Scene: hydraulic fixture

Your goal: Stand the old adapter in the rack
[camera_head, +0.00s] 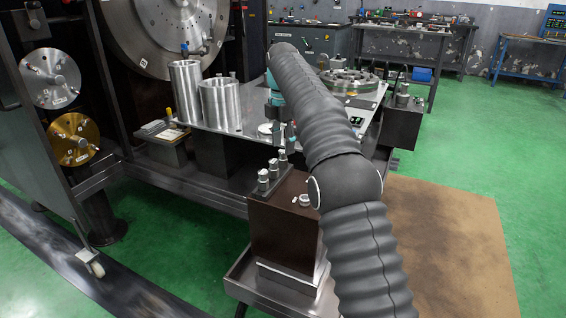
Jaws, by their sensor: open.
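My gripper (286,143) hangs at the end of my grey-sleeved arm, pointing down near the front edge of the steel table. Its jaws are open, small and partly hidden by the arm. A dark narrow rack (250,190) lies on a brown block just below and in front of it. Several short silver fittings stand upright in a row on it, including a front one (263,177) and one nearest the gripper (283,156). I cannot tell which piece is the old adapter. A small silver ring-like piece (304,200) lies on the block, right of the rack.
The steel table (225,145) holds two tall silver cylinders (186,90) (221,104) at left and a flanged disc (350,80) behind my arm. A dark box (402,125) with small silver parts stands at right. Green floor is clear at right, beside a brown mat (450,240).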

